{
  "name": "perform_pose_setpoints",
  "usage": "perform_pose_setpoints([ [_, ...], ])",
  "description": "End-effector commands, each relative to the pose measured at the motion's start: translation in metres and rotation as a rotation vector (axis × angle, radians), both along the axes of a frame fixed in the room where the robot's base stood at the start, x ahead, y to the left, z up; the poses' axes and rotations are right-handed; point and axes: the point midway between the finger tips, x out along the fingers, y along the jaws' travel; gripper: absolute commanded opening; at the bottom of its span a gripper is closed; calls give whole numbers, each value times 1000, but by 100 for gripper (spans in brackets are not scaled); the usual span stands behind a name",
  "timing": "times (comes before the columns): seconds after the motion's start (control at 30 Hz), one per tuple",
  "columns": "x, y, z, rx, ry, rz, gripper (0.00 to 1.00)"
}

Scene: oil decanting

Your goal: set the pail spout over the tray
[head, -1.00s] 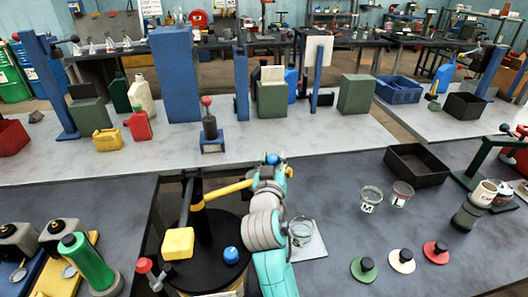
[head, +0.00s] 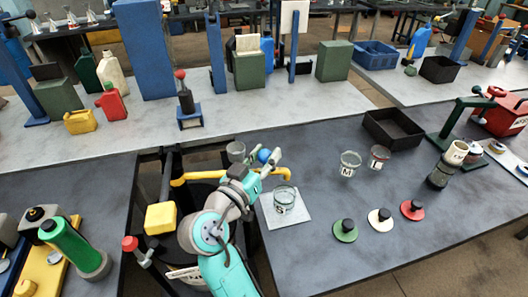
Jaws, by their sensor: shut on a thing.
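My gripper (head: 266,160) is shut on a blue ball-shaped knob (head: 264,155), above a yellow pipe that looks like the pail spout (head: 198,176). The pipe runs right behind my arm, and its bent yellow end (head: 288,173) shows by the back edge of a white square plate (head: 298,216). I cannot tell whether this end is over the plate. The dark pail is mostly hidden below my arm. A black open tray (head: 393,130) stands farther right on the grey bench, apart from the spout.
A glass beaker marked S (head: 284,200) stands on the white plate. Beakers marked M (head: 349,164) and L (head: 379,158) stand right of it. Green, white and red knobbed discs (head: 380,220) lie in front. A yellow block (head: 160,218) and a red knob (head: 130,243) are left.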

Motion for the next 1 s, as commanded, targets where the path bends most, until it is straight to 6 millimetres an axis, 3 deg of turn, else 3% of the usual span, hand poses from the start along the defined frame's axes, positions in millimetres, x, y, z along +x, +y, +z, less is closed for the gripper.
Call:
perform_pose_setpoints([
  [0.33,-3,-1,-2,0,5,-8,0],
  [0.37,-3,-1,-2,-1,7,-8,40],
  [0.47,-3,-1,-2,0,6,-7,63],
  [0.8,-3,1,-1,0,4,-4,63],
  [1.0,-23,12,-2,-1,4,-1,63],
])
